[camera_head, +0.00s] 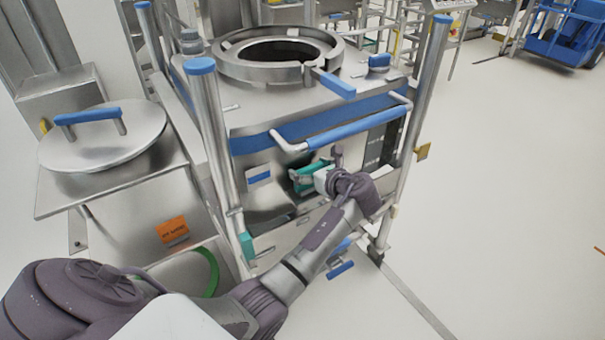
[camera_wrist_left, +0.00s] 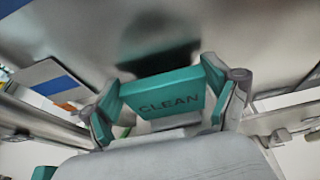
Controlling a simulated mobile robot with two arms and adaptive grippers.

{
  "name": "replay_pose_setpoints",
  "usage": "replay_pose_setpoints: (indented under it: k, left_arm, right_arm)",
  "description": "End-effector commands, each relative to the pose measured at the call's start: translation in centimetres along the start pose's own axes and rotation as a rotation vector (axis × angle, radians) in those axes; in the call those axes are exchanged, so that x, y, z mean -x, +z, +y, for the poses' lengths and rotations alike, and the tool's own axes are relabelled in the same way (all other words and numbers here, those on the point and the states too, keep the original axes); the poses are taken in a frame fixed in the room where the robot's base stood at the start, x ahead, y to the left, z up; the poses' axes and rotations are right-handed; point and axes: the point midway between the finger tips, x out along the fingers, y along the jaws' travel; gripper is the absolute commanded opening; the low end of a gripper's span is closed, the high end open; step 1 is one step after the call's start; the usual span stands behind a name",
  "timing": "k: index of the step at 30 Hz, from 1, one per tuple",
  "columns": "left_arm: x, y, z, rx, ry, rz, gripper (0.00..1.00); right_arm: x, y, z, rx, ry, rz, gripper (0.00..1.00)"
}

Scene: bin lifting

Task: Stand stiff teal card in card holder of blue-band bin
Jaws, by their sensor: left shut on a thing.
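The blue-band bin (camera_head: 240,144) is a steel bin with a blue band and a blue front handle bar. My left gripper (camera_head: 306,178) is in front of its front wall, below the handle. It is shut on the teal card (camera_wrist_left: 165,96), which reads CLEAN and sits upright between the two teal-padded fingers in the left wrist view. The card's face is towards the wrist camera, with the bin wall close behind it. A small white plate with a blue stripe (camera_head: 259,176) is on the bin wall left of the gripper; I cannot tell whether it is the card holder. My right gripper is out of view.
Steel posts with blue caps (camera_head: 200,68) stand at the bin's corners. The blue handle bar (camera_head: 345,128) juts out above my gripper. A second steel bin with a lid (camera_head: 100,145) and an orange tag (camera_head: 172,229) stands at left.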

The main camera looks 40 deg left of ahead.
Motion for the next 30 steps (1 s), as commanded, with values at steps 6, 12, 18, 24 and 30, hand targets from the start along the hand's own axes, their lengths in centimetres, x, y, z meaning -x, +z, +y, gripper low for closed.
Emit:
replay_pose_setpoints:
  k: [6,12,18,24,30]
  left_arm:
    - [0.1,-0.1,0.0,-0.003,0.002,0.004,0.25]
    - [-0.1,-0.3,0.1,-0.004,0.002,0.004,0.96]
    - [-0.1,-0.3,0.1,-0.003,0.002,0.003,1.00]
    - [0.0,-0.1,0.0,-0.001,0.002,0.003,1.00]
    - [2.6,0.0,0.0,-0.002,-0.001,0.005,1.00]
  right_arm:
    - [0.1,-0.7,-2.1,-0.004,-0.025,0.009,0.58]
    - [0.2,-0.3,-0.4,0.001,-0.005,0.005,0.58]
    - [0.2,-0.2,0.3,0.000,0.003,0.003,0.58]
    - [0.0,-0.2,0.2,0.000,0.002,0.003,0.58]
    - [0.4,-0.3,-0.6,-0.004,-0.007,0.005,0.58]
